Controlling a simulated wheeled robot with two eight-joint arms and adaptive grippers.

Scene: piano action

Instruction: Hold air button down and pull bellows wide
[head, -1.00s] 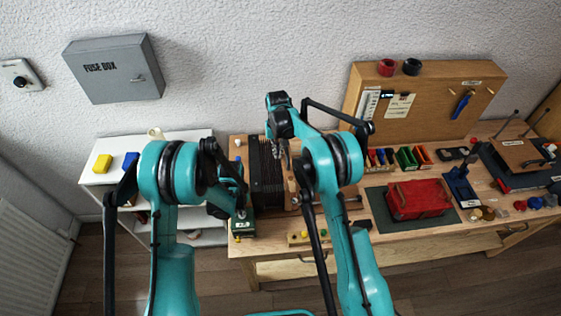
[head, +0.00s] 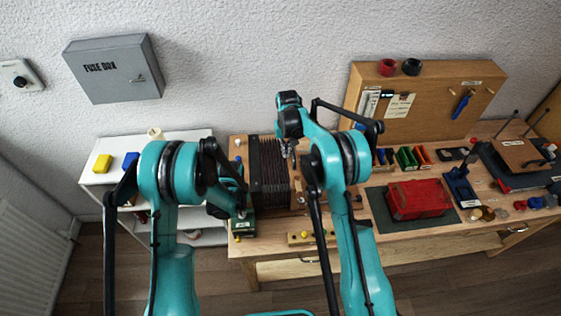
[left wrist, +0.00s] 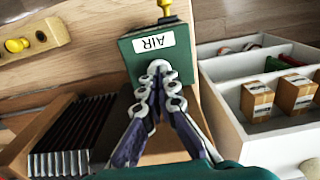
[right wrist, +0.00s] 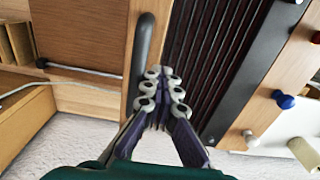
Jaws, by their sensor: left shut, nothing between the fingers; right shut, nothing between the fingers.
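The bellows (head: 270,172) stand on the bench as dark pleats between wooden ends; they also show in the right wrist view (right wrist: 222,50). The green block (left wrist: 128,72) carries a white AIR label (left wrist: 153,43). My left gripper (left wrist: 159,84) is shut, its fingertips at a pale round part just below that label; they partly hide it, and I cannot tell how far it is pressed. In the head view it is at the front left of the bellows. My right gripper (right wrist: 166,80) is shut and empty, its tips beside the black bar handle (right wrist: 143,50), between it and the pleats.
A yellow knob (left wrist: 165,6) stands beyond the AIR label. A white shelf (head: 95,165) is left of the bench. A red box (head: 418,199) on a green mat and a wooden tool board (head: 425,105) lie to the right. Small wooden block (head: 302,238) sits at the front edge.

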